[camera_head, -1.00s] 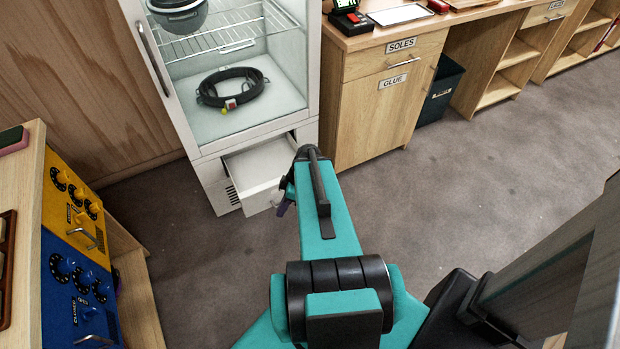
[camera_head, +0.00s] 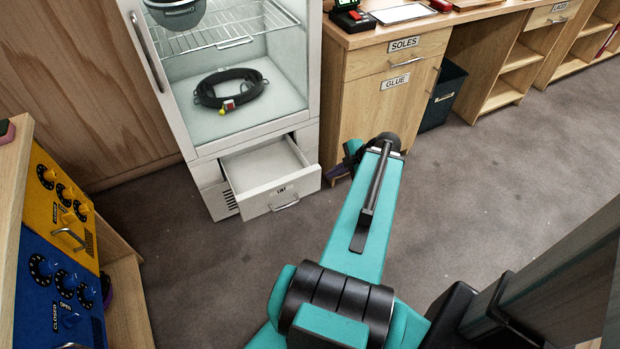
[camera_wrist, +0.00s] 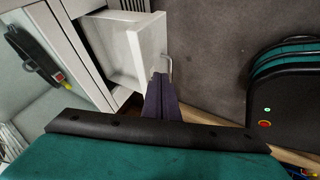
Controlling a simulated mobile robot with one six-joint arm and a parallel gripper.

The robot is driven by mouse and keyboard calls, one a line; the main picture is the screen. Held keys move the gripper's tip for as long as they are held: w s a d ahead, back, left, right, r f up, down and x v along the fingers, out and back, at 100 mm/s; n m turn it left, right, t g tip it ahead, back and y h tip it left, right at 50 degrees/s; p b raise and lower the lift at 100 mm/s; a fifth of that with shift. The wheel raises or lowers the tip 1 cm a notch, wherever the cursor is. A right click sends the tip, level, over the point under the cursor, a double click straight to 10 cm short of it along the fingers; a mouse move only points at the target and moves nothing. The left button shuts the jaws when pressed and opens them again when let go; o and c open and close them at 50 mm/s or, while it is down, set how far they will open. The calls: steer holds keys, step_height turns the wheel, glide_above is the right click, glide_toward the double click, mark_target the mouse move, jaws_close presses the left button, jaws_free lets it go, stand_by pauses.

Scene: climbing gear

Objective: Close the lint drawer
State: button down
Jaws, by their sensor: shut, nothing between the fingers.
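The lint drawer (camera_head: 268,172) is a white drawer at the bottom of the white cabinet, pulled open and empty. Its front has a small dark label and a bar handle (camera_head: 285,203). In the wrist view the drawer (camera_wrist: 118,48) is at upper middle, with its handle to the right. My gripper (camera_head: 343,163) is right of the drawer in the head view, partly hidden behind my own arm. In the wrist view its purple fingers (camera_wrist: 161,82) are together and empty. They overlap the drawer front's lower end there; I cannot tell whether they touch.
The white cabinet (camera_head: 200,165) holds a black ring-shaped item (camera_head: 232,88) above the drawer. A wooden cabinet (camera_head: 362,125) labelled SOLES and GLUE stands close to its right. A yellow and blue knob panel (camera_head: 62,225) is at left. The grey floor (camera_head: 190,260) before the drawer is clear.

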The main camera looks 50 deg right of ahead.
steer(key=shift+f, duration=0.1)
stand_by(0.3)
glide_toward(304, 178)
step_height(304, 178, down, 4)
steer(key=s+a, duration=0.1)
steer(key=a, duration=0.1)
steer(key=shift+w+d+f+p, duration=0.1)
steer(key=shift+w+d+p, duration=0.2)
steer(key=shift+w, duration=0.6)
steer(key=shift+w+d+p, duration=0.15)
steer(key=shift+w+d, duration=0.1)
steer(key=shift+w, duration=0.7)
